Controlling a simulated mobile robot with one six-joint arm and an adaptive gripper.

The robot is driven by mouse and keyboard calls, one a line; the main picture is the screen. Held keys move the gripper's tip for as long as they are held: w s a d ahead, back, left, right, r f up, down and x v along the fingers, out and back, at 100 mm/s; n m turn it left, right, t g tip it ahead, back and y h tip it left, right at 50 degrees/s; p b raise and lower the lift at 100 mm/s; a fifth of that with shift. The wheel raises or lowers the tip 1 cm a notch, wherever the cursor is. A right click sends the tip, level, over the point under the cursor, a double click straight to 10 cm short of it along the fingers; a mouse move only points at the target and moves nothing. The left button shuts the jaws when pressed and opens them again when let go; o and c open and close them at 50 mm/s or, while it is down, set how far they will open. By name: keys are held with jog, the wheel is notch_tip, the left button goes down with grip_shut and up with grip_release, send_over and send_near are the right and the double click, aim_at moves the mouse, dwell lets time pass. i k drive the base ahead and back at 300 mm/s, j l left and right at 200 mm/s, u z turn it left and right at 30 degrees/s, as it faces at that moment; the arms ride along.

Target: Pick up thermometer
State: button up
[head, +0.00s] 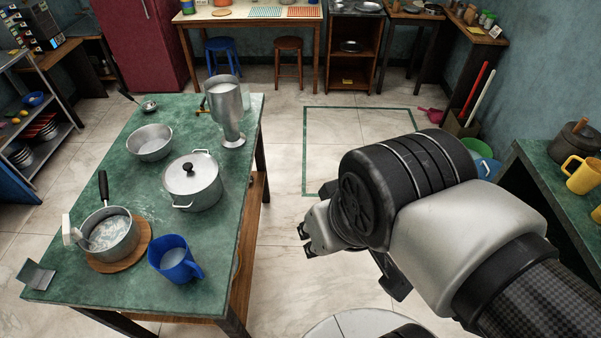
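A small white object with a thin stem (72,232) leans over the left rim of a saucepan (112,236) on the green table (150,213). It looks like the thermometer, but it is too small to be sure. The saucepan has a dark handle, holds a whitish liquid and stands on a round wooden board (126,262). My gripper (312,232) is over the floor, right of the table and well apart from the saucepan. My arm partly hides it, and its opening is not clear.
A blue jug (175,259), a lidded pot (192,181), an empty-looking pot (149,142) and a tall metal vessel (228,110) stand on the table. A grey stand (37,277) is at its front left corner. Another counter (550,170) is at right. Floor between is clear.

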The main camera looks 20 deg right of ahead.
aim_at(66, 233)
jog(key=u, duration=1.45)
